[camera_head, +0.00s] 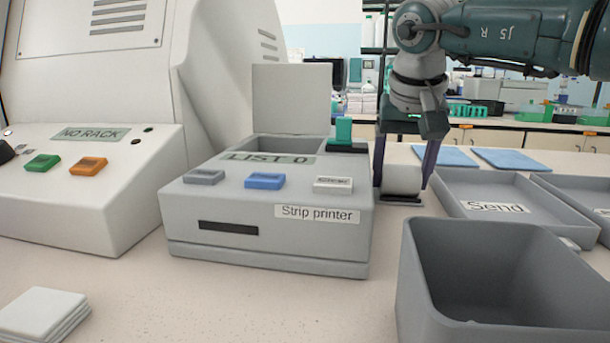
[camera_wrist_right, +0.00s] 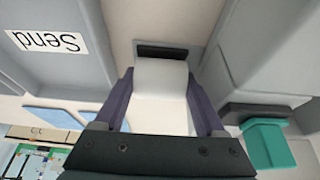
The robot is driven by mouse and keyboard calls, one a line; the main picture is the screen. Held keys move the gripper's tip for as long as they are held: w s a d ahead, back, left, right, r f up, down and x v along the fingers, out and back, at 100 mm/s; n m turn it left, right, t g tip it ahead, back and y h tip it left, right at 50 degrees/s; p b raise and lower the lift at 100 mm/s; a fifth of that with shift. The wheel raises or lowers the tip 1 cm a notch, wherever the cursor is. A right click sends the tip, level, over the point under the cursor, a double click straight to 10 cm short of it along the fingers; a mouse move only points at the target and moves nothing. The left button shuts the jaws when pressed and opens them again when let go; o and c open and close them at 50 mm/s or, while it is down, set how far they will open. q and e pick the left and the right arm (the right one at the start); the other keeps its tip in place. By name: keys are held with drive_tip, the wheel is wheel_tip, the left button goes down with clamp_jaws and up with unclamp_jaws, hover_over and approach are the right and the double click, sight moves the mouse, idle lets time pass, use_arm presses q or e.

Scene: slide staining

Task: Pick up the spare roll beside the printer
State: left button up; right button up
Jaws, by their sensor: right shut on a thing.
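The white spare roll (camera_head: 402,180) stands just right of the grey strip printer (camera_head: 270,215), on a small dark base. My right gripper (camera_head: 402,188) reaches down from above, with one purple finger on each side of the roll, and is shut on it. In the right wrist view the roll (camera_wrist_right: 161,88) fills the space between the two fingers (camera_wrist_right: 160,110). The dark strip (camera_wrist_right: 162,52) shows at its far end. I cannot tell whether the roll still touches the table. My left gripper is not in view.
The printer's lid (camera_head: 291,100) stands open, with a teal-topped block (camera_head: 344,130) beside it. A grey Send tray (camera_head: 500,205) lies to the right and a deep grey bin (camera_head: 500,275) in front. White squares (camera_head: 42,314) are stacked front left. A NO RACK machine (camera_head: 90,190) stands left.

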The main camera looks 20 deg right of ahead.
drive_tip(key=c, duration=0.4)
drive_tip(key=shift+r, duration=0.15)
